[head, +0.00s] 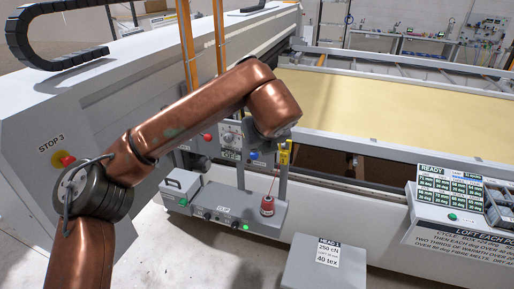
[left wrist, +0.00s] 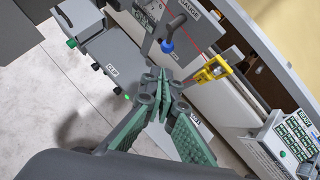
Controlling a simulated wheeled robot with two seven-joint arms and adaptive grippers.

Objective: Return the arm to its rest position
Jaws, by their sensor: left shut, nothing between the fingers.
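My left arm (head: 190,115) is copper-coloured and comes in from the left in the head view. It bends over the grey machine and its end stands in front of the control panel. My left gripper shows in the left wrist view (left wrist: 153,82), with green-padded fingers shut together and nothing between them. My right gripper is in neither view.
A control box (head: 225,212) with a red thread cone (head: 267,205) stands below the arm. A red stop button (head: 64,159) is at left. A grey block labelled HEAD 1 (head: 322,268) and a READY display (head: 449,185) lie right. Orange posts (head: 187,45) rise behind the arm.

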